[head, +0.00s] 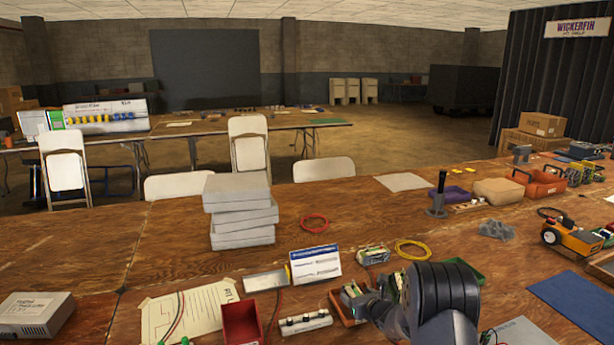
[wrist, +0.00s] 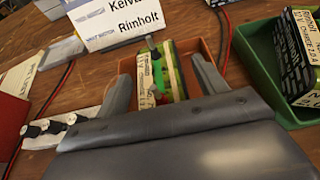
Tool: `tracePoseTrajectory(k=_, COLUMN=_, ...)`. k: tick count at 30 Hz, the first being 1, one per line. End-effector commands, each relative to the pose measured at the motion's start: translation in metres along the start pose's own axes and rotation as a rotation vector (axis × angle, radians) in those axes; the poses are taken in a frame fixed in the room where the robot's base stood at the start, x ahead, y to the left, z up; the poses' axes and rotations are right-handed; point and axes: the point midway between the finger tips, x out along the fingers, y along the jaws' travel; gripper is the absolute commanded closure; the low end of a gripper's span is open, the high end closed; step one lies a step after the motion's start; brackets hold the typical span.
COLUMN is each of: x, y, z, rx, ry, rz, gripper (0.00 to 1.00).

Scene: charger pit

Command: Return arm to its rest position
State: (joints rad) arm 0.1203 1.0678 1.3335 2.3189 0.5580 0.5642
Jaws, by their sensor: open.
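My gripper (wrist: 161,62) is open, its two grey fingers apart over the orange tray (wrist: 126,66). A green and black battery pack (wrist: 172,72) with a printed label sits in that tray, between the fingers as seen in the wrist view. I cannot tell whether either finger touches it. In the head view my dark arm (head: 440,300) reaches low over the table at the front, right of centre, and hides most of the gripper. The orange tray (head: 341,308) shows partly to its left.
A green tray (wrist: 250,75) holding another pack (wrist: 303,45) is close on the right. A black-knobbed strip (head: 305,322), red bin (head: 241,322) and label card (head: 315,264) stand left and behind. Grey stacked boxes (head: 240,210) rise farther back. Bare wood lies around the red cable ring (head: 314,223).

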Motion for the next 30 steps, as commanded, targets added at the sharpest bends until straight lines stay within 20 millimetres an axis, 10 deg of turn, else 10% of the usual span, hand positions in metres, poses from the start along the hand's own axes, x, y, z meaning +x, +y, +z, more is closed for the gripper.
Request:
tracePoseTrajectory(k=20, x=0.006, y=0.000, z=-0.002, rx=0.000, ry=0.000, rz=0.000, gripper=0.33)
tracePoseTrajectory(k=30, x=-0.034, y=-0.001, z=0.000, rx=0.001, ry=-0.001, rz=-0.002, gripper=0.33)
